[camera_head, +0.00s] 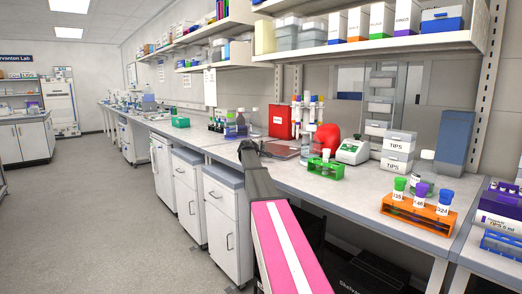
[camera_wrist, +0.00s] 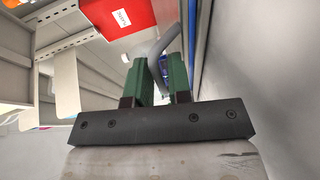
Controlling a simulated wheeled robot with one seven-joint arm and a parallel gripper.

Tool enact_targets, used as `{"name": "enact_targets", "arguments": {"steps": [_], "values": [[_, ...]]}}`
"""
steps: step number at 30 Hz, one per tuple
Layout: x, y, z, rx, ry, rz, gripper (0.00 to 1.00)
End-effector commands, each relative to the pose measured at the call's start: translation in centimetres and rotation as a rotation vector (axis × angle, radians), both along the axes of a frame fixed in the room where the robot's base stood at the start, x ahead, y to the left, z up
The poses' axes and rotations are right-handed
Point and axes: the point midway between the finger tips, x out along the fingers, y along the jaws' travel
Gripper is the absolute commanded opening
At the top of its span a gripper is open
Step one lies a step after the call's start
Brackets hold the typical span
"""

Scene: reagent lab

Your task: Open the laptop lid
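The red box (camera_head: 281,121) stands behind the slab and also shows in the wrist view (camera_wrist: 118,16). A pipette stand (camera_head: 306,125), a green tube rack (camera_head: 325,168) and a white-green device (camera_head: 353,151) stand to its right. Bottles (camera_head: 241,125) stand behind my gripper. Shelves hang above.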

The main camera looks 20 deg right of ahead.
Motion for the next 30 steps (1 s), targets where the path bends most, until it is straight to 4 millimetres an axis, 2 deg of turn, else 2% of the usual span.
{"name": "enact_targets", "arguments": {"steps": [7,8,9,10,20,26,30], "values": [[0.1,-0.1,0.0,0.0,0.0,0.0,0.19],[0.1,-0.2,0.0,0.0,0.0,0.0,0.16],[0.1,-0.2,0.0,0.0,0.0,0.0,0.03],[0.1,-0.2,0.0,0.0,0.0,0.0,0.0],[0.1,-0.2,0.4,0.012,0.005,0.0,0.0],[0.3,-0.5,1.9,0.064,0.036,0.0,0.0],[0.7,-1.0,3.8,0.13,0.076,-0.001,0.0]]}}
